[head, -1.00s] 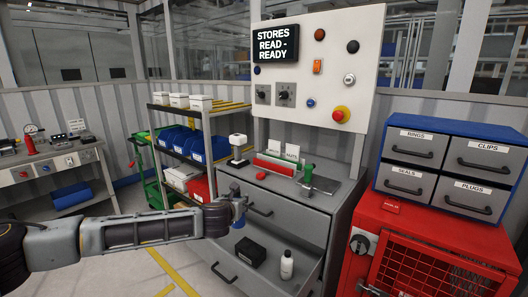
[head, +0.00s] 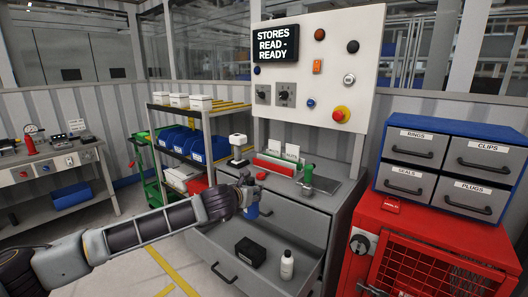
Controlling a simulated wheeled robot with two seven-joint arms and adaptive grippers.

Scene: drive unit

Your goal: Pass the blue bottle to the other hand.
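The blue bottle (head: 252,211) hangs in front of the open drawer of the grey cabinet. My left gripper (head: 250,196) is shut on its upper part, and the blue body shows below the fingers. The gripper hides the bottle's top. My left arm reaches in from the left edge of the head view. My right gripper is not in view.
The open drawer (head: 225,262) holds a black box (head: 250,251) and a white bottle (head: 287,265). A green-handled tool (head: 307,175) stands on the cabinet top. A red cabinet (head: 440,235) stands at the right, bearing a blue drawer unit (head: 450,130).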

